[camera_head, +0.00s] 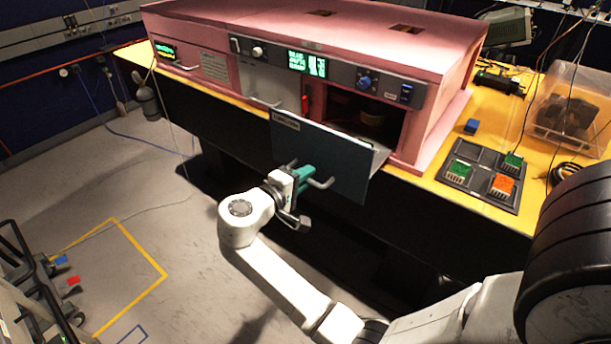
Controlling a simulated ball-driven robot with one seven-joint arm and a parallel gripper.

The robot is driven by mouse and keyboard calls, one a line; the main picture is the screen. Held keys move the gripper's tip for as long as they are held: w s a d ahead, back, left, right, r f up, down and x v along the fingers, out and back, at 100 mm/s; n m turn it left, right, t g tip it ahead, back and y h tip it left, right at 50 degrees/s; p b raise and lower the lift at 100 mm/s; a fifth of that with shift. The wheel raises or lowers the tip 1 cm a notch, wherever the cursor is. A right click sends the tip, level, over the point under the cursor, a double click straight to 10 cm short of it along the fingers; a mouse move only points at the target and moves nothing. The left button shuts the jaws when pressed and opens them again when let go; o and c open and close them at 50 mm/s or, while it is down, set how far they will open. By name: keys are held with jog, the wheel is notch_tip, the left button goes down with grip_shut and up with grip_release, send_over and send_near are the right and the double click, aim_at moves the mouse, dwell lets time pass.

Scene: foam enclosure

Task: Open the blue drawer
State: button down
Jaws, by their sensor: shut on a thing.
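The blue drawer (345,160) has a flat dark blue-grey front with a label near its top left corner. It stands out from the pink cabinet (442,105), and a dark opening shows behind and above it. Its light metal handle (322,184) is on the front face. My gripper (298,177), with teal fingers, is at the front and is shut on the handle. The fingers hide part of the handle. The drawer's inside is mostly hidden by its front.
The cabinet stands on a yellow bench (463,190). A dark tray (483,202) with green and orange blocks, a small blue block (471,126) and a clear bin (566,105) are on the right. Grey floor (160,210) is open at the left.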

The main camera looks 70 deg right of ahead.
jog(key=c, duration=1.3)
grip_release()
jog(key=shift+o, duration=0.2)
jog(key=b+v, duration=0.1)
jog(key=v, duration=0.9)
jog(key=shift+a+b, duration=0.35)
jog(key=shift+b, duration=0.05)
jog(key=s+a+f+n+t+y, duration=0.15)
jog(key=s+f+y, duration=0.25)
jog(key=f, duration=0.4)
jog(key=s+a+f+t+y, duration=0.2)
jog(key=s+f+y, duration=0.25)
jog(key=f, duration=0.25)
jog(key=s+a+f+t+y, duration=0.1)
jog(key=s+a+f+y, duration=0.4)
jog(key=s+a, duration=0.3)
jog(key=shift+a+n+y, duration=0.35)
jog(key=shift+a+y, duration=0.4)
jog(key=shift+a, duration=0.5)
